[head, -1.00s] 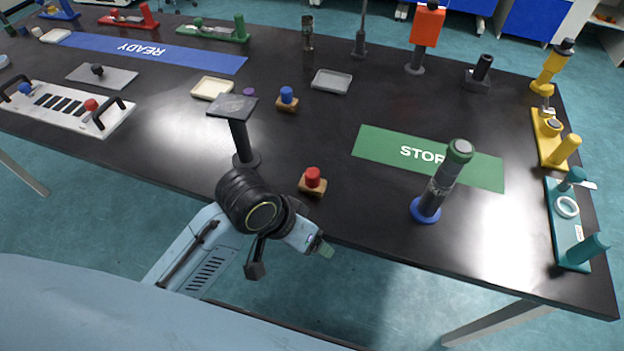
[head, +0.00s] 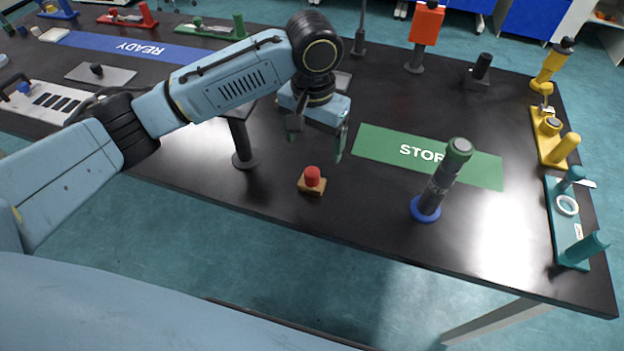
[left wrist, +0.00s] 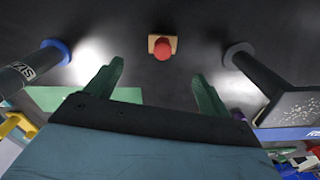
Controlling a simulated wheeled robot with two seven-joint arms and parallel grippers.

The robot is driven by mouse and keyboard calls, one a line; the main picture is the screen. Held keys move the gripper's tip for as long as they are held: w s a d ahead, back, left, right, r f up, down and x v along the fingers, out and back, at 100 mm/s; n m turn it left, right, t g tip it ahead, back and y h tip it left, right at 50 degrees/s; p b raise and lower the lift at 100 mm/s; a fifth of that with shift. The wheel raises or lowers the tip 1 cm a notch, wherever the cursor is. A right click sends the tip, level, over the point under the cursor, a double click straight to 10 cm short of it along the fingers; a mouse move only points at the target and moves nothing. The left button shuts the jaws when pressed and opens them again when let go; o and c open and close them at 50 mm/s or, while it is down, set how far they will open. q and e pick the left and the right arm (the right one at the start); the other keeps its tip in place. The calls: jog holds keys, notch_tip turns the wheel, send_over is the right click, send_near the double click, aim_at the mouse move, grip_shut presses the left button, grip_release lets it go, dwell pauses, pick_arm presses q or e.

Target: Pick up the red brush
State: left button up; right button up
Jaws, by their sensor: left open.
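The red brush (head: 312,181) stands on the black table near its front edge, a red knob on a wooden block. In the left wrist view the red brush (left wrist: 163,49) lies ahead of and between the spread fingers. My left gripper (head: 318,138) is open and empty, above the table and behind the brush in the head view, apart from it. Its two green fingers (left wrist: 158,72) also show in the left wrist view. My right gripper is not in view.
A dark stand with a flat top (head: 241,143) is left of the brush. A grey cylinder on a blue base (head: 437,185) stands to its right. The green STOP mat (head: 375,144) lies behind, to the right. My left arm hides part of the table at left.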

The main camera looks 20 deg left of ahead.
aim_at(312, 171)
pick_arm(q)
jog(key=f, duration=0.2)
jog(key=f+b, duration=0.1)
jog(key=f, duration=0.3)
jog(key=shift+w+a+f+b, duration=0.25)
jog(key=shift+a+f+b, duration=0.05)
jog(key=shift+f, duration=0.6)
notch_tip(312, 171, down, 4)
jog(key=shift+d+f+b, duration=0.1)
jog(key=shift+f+b, duration=0.15)
jog(key=shift+b, duration=0.5)
jog(key=shift+f, duration=0.25)
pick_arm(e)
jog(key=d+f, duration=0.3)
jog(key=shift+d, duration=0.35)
pick_arm(q)
jog(key=shift+c, duration=0.2)
jog(key=c, duration=1)
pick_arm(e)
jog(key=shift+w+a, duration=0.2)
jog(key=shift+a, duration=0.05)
pick_arm(q)
jog(key=shift+r, duration=0.1)
jog(key=shift+c, duration=0.2)
